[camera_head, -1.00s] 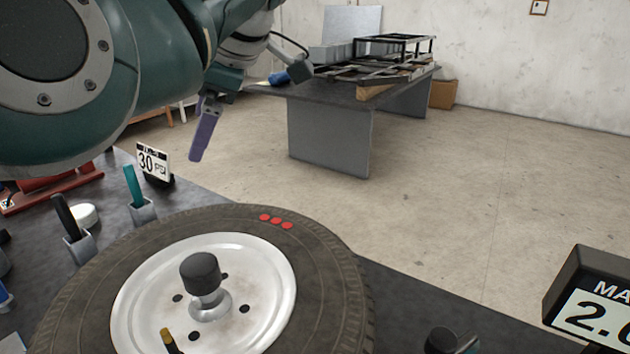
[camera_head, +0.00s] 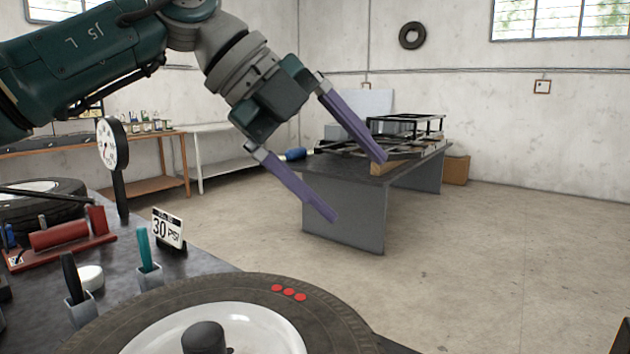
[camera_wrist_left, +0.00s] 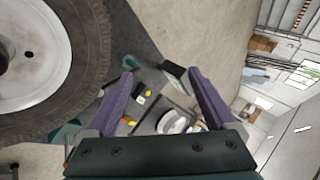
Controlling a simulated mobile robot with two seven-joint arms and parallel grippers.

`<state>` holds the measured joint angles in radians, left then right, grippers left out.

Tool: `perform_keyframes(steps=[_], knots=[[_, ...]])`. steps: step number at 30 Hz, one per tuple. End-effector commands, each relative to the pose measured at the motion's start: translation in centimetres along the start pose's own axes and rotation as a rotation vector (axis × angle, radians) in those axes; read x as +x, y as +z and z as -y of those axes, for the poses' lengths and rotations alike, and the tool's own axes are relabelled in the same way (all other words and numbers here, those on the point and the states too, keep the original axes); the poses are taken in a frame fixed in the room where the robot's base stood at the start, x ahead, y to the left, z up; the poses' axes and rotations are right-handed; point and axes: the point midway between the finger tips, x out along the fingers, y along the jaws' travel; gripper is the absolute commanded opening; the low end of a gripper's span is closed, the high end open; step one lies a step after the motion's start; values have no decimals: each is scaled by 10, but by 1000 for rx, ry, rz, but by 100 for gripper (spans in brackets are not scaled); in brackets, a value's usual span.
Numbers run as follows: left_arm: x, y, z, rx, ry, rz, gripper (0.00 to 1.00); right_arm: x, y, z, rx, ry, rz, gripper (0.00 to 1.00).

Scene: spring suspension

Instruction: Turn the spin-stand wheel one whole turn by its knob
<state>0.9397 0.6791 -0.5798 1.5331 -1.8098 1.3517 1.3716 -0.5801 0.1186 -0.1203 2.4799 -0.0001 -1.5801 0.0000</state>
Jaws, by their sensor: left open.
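The spin-stand wheel lies flat at the bottom of the head view, with a dark tyre (camera_head: 345,318) and a white rim (camera_head: 268,322). Three red dots (camera_head: 290,292) mark its far side. A black cylinder (camera_head: 204,336) stands at its hub; the near part of the wheel is cut off, and no separate rim knob shows. My left gripper (camera_head: 360,189) is open and empty, raised above and beyond the wheel, apart from it. In the left wrist view, the tyre (camera_wrist_left: 88,85) is left of the open fingers. My right gripper is not in view.
A red tool (camera_head: 60,237) lies farther left. A grey table (camera_head: 342,212) stands beyond open floor.

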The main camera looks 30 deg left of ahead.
Motion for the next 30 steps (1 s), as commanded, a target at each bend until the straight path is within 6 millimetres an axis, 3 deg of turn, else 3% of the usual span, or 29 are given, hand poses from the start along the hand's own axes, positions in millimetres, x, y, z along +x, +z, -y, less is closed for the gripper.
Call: perform_keyframes(steps=[1,3,7,10,14,24,30], knots=[[-2,7,-40,45,159,34,89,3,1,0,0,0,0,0],[-12,16,-88,93,367,69,89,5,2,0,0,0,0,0],[-38,25,-144,136,632,104,89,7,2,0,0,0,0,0],[-50,28,-163,145,730,115,89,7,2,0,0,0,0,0],[-47,30,-175,146,762,115,89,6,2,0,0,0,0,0],[-1,38,-216,143,757,112,89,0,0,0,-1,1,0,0],[15,42,-231,144,754,113,89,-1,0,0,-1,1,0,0]])
